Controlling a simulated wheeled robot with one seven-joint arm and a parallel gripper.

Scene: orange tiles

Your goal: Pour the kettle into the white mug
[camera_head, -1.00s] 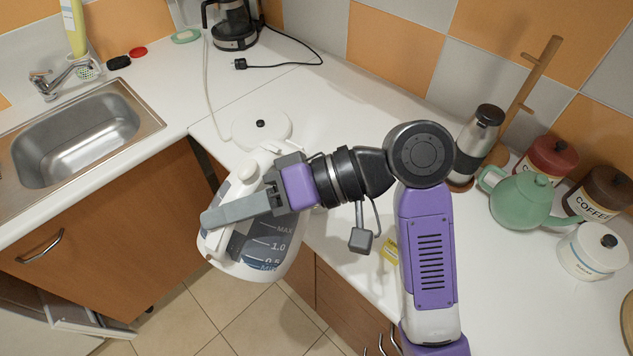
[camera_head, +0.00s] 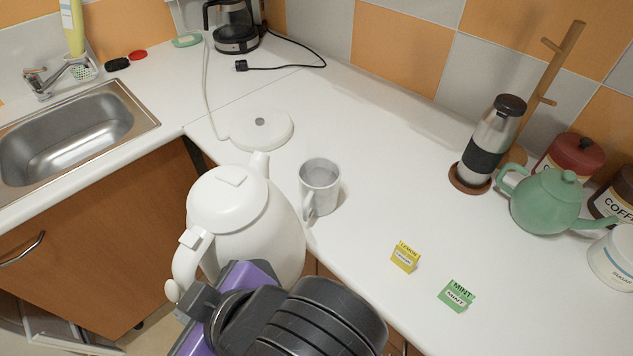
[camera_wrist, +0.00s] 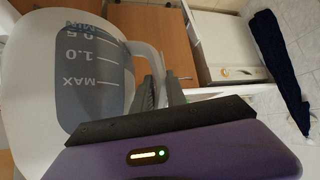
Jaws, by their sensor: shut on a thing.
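The white kettle (camera_head: 238,215) is held off the counter's front edge, roughly upright, with its spout toward the counter. My gripper (camera_wrist: 158,88) is shut on the kettle's handle in the wrist view, where the kettle's grey level window (camera_wrist: 92,75) shows sideways. In the head view my arm hides part of the kettle's lower side. The white mug (camera_head: 320,186) stands upright on the counter near the front edge, right of the kettle and apart from it. The mug's handle points toward the front.
The round white kettle base (camera_head: 261,130) sits behind the mug. A green teapot (camera_head: 546,201), steel flask (camera_head: 492,143) and canisters stand farther right. The sink (camera_head: 75,135) is at left.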

